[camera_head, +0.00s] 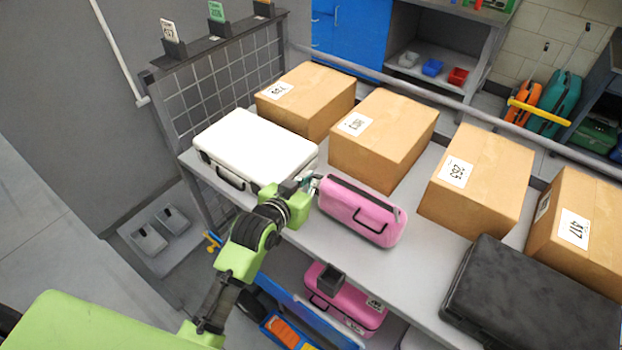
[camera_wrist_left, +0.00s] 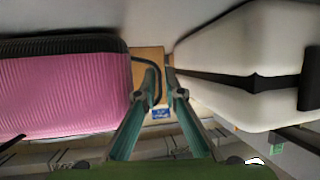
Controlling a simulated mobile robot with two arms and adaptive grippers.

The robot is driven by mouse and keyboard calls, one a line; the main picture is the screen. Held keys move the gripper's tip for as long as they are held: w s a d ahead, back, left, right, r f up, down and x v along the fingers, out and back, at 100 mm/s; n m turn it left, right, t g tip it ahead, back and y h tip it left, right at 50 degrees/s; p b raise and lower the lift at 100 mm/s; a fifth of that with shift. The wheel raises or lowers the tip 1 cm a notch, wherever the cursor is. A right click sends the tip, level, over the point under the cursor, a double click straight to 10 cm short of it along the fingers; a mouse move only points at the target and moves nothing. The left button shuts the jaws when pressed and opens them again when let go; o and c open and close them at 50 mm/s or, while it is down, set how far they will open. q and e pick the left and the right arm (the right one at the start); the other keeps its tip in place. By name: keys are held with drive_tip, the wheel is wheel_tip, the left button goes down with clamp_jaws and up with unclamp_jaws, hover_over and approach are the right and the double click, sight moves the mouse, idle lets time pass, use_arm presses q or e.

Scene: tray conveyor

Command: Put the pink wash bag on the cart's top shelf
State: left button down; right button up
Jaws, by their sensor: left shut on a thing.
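The pink wash bag (camera_head: 357,214), with a dark top edge and a black front handle, is at the front of the grey top shelf (camera_head: 330,235), right of a white case. I cannot tell whether it rests on the shelf or is slightly raised. My left gripper (camera_head: 312,184) is at its left end, between bag and case. In the left wrist view the bag (camera_wrist_left: 65,90) fills the left side, and the fingers (camera_wrist_left: 163,92) close on its black side strap (camera_wrist_left: 152,68); the exact contact is hard to see. My right gripper is not in view.
The white case (camera_head: 255,147) stands close left of my gripper. Several cardboard boxes (camera_head: 382,140) line the back, and a black case (camera_head: 535,300) lies right. Bare shelf shows between bag and black case. Another pink case (camera_head: 345,300) is on the level below.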

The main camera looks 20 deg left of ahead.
use_arm(q)
drive_tip(key=c, duration=2.1)
unclamp_jaws()
drive_tip(key=shift+c, duration=0.2)
drive_tip(key=shift+s, duration=0.1)
drive_tip(key=b+v, duration=0.2)
drive_tip(key=v, duration=1)
